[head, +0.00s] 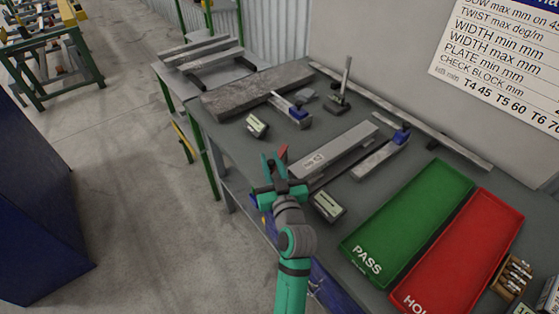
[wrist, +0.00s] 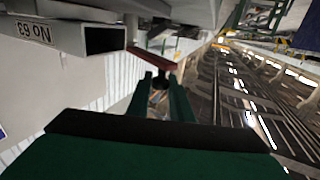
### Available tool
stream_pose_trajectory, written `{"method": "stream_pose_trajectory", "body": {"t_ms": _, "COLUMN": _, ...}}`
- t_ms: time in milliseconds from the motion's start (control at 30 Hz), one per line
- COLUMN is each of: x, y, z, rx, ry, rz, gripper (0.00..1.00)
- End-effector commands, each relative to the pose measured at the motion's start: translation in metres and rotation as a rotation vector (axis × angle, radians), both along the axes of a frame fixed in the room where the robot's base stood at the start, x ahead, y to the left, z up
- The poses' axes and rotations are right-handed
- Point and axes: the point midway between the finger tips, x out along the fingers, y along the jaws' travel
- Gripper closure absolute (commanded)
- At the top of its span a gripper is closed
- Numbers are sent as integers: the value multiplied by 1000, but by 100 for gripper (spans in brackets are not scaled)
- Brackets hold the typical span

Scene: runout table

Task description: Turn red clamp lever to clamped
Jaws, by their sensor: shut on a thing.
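The red clamp lever (head: 283,151) shows as a small red piece at the table's front edge in the head view, just beyond my gripper (head: 275,166). In the wrist view the lever (wrist: 152,59) is a dark red bar lying across the tips of my gripper (wrist: 161,80). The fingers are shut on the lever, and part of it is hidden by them. The clamp body under the lever cannot be made out. A grey rectangular tube (head: 335,150) lies on the table to the right of the gripper; its open end and a label show in the wrist view (wrist: 104,40).
A green PASS tray (head: 365,247) and a red HOLD tray (head: 468,245) lie on the right of the table. A small display box (head: 328,206) sits close right of my gripper. Gauges and grey bars stand farther back. Open floor (head: 140,150) is at left.

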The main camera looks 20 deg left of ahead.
Motion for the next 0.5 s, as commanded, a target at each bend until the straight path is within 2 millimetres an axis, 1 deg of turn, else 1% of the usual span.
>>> {"method": "stream_pose_trajectory", "body": {"t_ms": 233, "x": -2, "y": 6, "z": 0, "rx": 0, "ry": 0, "rz": 36, "gripper": 100}}
{"method": "stream_pose_trajectory", "body": {"t_ms": 500, "x": -3, "y": 8, "z": 0, "rx": 0, "ry": 0, "rz": 42, "gripper": 100}}
